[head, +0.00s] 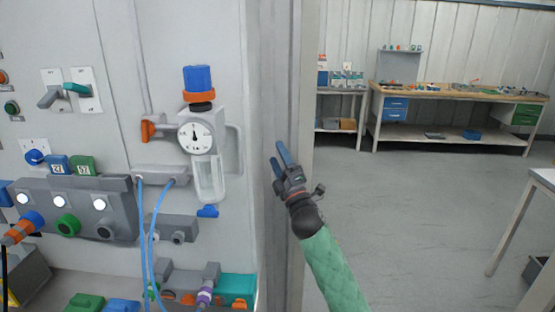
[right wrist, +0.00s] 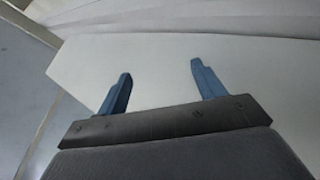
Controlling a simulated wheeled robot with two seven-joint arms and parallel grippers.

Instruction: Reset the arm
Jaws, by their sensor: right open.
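My right gripper (head: 280,166) is raised in the middle of the head view, at the end of my green-sleeved arm. Its two blue fingers are apart and point up, with nothing between them. It appears in front of the right edge of the grey wall panel (head: 112,120). In the right wrist view the open fingers (right wrist: 160,88) stand apart before a plain pale surface (right wrist: 250,65). I cannot tell how close that surface is. My left gripper does not show.
The panel carries a pressure gauge (head: 195,138) with a blue knob (head: 198,79), blue tubes, switches and a grey manifold (head: 75,205). A wooden workbench (head: 455,92) and a shelf (head: 338,127) stand at the back right. A white table (head: 543,178) is at the right edge. The grey floor (head: 420,220) between is clear.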

